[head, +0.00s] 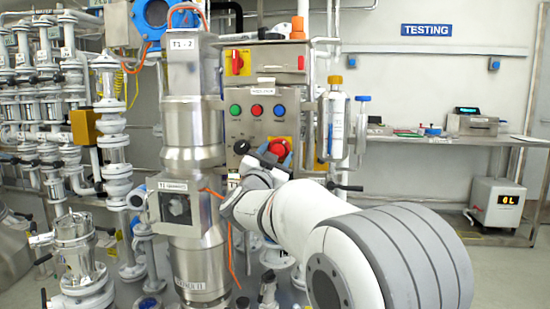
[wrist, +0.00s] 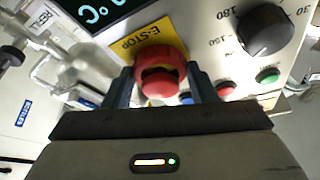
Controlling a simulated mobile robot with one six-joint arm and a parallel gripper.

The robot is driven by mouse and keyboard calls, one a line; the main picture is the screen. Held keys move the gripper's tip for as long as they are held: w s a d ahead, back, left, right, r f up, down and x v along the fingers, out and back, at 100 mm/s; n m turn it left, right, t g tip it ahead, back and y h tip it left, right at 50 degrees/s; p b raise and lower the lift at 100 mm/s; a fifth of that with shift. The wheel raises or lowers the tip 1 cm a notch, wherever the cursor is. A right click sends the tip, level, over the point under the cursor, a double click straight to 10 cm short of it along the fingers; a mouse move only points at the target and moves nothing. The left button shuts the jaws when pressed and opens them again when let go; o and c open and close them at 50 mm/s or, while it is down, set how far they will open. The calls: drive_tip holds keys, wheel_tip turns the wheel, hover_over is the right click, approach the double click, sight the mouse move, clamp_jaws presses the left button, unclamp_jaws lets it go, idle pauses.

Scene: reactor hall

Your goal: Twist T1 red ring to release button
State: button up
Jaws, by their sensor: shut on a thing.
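In the wrist view the red E-stop button (wrist: 161,62) sits between the two fingers of my gripper (wrist: 161,85), which is shut on it. A yellow label (wrist: 148,38) reading E-STOP is beside it on the panel. In the head view the red button (head: 278,147) shows on the lower right of the metal control panel (head: 258,132). My gripper (head: 266,160) reaches it from below, and the fingers partly cover the button and the yellow label. Whether the red ring has turned cannot be told.
Close by on the panel are a black dial knob (wrist: 265,33), a green button (wrist: 267,76), a red button (wrist: 226,88) and a blue button (wrist: 186,98). A steel vessel (head: 193,130) stands left of the panel. A capped cylinder (head: 336,120) hangs on the right.

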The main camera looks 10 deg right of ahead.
drive_tip(key=shift+w+a+m+g+h, duration=0.15)
drive_tip(key=shift+m+g+h, duration=0.3)
drive_tip(key=shift+m, duration=0.85)
drive_tip(key=o, duration=1)
drive_tip(key=shift+c, duration=0.2)
drive_tip(key=p+v, duration=0.1)
drive_tip(key=v, duration=0.7)
drive_tip(key=shift+r, duration=0.15)
